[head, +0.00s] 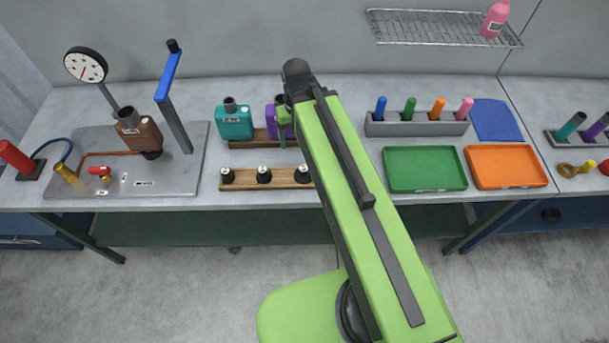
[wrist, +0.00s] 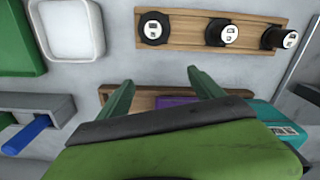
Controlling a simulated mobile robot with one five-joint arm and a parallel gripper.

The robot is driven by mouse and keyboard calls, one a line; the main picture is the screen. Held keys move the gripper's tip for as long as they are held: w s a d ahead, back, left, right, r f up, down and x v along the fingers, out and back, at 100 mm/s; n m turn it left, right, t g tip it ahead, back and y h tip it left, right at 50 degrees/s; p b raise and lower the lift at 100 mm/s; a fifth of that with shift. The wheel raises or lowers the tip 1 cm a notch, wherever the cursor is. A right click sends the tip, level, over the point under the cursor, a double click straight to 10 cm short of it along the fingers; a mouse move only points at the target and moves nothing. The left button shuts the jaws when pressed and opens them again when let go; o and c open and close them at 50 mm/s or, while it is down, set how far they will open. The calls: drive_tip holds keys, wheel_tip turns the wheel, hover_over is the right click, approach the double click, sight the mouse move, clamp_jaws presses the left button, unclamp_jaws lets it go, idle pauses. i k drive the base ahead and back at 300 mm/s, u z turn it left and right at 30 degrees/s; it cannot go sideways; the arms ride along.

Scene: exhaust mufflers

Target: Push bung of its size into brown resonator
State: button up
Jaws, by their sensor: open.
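The brown resonator (head: 143,131) stands on the grey fixture plate (head: 180,180) at the left in the head view, with a dark pipe neck on top and a dark round part at its lower right.
Teal (head: 234,124) and purple (wrist: 176,102) resonators stand in a rack behind the rail. A dial gauge (head: 86,66) and blue-handled lever (head: 168,77) flank the brown resonator. Green (head: 425,168) and orange (head: 506,167) trays and a peg holder (head: 417,128) lie right of my arm.

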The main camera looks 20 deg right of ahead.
sight(140, 132)
drive_tip(key=u, duration=0.1)
drive_tip(key=k, duration=0.6)
drive_tip(key=u, duration=3.65)
drive_tip(key=k, duration=1.2)
drive_tip(key=z, duration=0.3)
drive_tip(key=i, duration=0.45)
